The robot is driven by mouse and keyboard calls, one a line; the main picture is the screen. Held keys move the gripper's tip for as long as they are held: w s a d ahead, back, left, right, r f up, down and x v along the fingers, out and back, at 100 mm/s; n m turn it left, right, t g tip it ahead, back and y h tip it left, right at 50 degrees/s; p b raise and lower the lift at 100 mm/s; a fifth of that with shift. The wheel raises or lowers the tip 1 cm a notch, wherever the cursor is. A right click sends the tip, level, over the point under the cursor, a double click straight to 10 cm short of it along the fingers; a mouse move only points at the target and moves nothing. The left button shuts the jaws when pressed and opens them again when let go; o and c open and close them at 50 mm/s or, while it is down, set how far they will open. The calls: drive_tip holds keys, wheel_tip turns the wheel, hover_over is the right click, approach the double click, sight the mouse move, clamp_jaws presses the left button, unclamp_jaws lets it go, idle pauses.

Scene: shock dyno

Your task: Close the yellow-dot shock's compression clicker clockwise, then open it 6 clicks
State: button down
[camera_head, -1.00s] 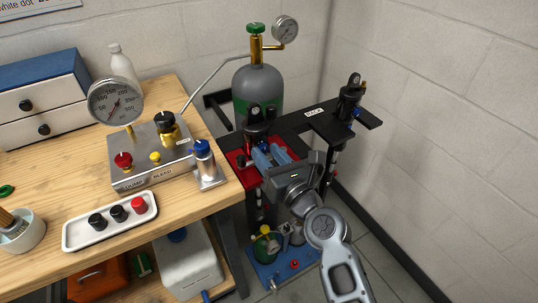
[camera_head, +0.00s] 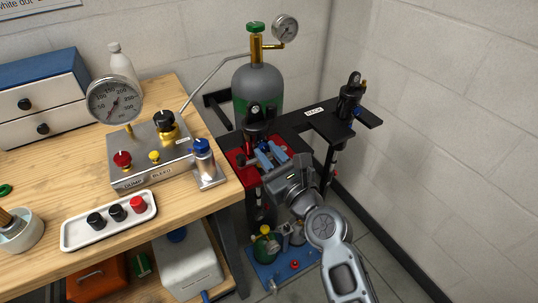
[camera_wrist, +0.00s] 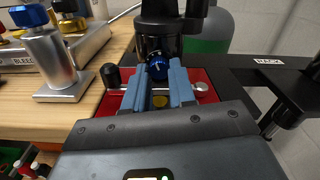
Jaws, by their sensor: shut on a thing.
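A black shock (camera_head: 258,120) stands upright in a red clamp (camera_head: 238,158) at the near end of the black rack. Its black body also shows in the wrist view (camera_wrist: 160,20). A blue clicker knob (camera_wrist: 158,68) with a white mark faces me low on that body. My gripper (camera_wrist: 160,76) has its two blue fingers shut on this knob; in the head view my gripper (camera_head: 268,155) reaches the shock from the front right. A small yellowish spot (camera_wrist: 160,101) shows between the fingers; I cannot tell whether it is the dot.
A second black shock (camera_head: 350,98) hangs at the rack's right. A clamp bar with a black knob (camera_wrist: 111,76) crosses below the fingers. A metal stand with a blue top (camera_head: 205,165) is close left on the wooden bench. A grey gas bottle (camera_head: 257,85) stands behind.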

idle(0.3)
drive_tip(key=c, duration=0.9)
unclamp_jaws()
drive_tip(key=shift+v, duration=3.9)
